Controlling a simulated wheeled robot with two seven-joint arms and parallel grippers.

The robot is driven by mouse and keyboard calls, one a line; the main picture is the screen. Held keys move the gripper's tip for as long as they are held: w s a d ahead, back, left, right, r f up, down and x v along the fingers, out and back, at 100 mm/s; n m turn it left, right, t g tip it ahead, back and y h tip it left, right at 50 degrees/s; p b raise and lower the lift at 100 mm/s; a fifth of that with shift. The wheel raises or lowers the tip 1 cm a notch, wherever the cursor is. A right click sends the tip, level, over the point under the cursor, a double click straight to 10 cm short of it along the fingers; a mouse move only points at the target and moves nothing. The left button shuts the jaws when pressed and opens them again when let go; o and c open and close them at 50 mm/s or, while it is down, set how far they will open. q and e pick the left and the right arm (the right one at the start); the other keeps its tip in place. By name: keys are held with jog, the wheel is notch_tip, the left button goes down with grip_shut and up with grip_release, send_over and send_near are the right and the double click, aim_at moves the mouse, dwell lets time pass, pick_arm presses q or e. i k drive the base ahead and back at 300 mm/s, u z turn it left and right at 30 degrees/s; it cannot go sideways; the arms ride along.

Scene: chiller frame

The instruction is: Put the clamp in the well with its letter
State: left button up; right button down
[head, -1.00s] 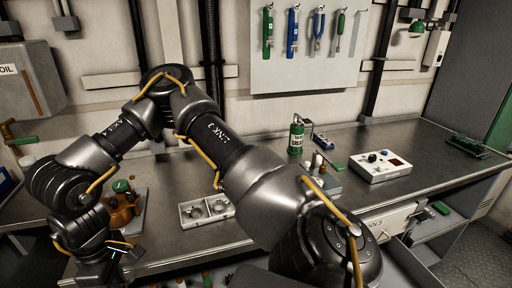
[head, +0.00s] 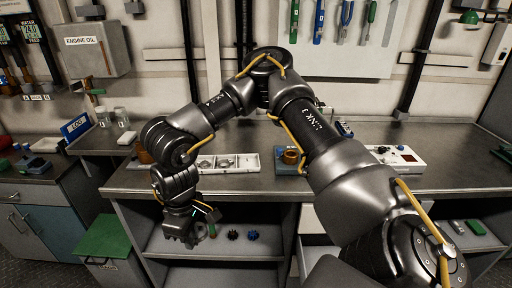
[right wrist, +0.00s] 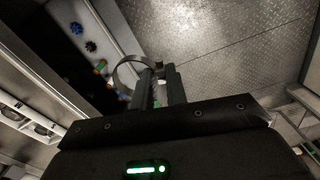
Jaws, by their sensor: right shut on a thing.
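The clamp (right wrist: 117,73) is a thin metal ring in the right wrist view. My right gripper (right wrist: 163,74) is shut on its side, and the ring sticks out to the left of the fingers. In the head view my right gripper (head: 190,236) hangs low, in front of the bench and below its top; the clamp is too small to make out there. A pale tray with round wells (head: 252,162) sits on the bench top, above and right of the gripper. The tray's wells also seem to show at the left of the right wrist view (right wrist: 22,122). My left gripper is out of view.
An orange-brown part on a grey block (head: 290,156) stands right of the tray. A white control box (head: 398,158) is farther right. Below the bench top, a shelf (head: 275,243) holds small dark and blue knobs. A green-topped bin (head: 103,237) stands at left.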

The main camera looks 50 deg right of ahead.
aim_at(248, 164)
jog(key=z, duration=1.2)
jog(key=i, duration=0.55)
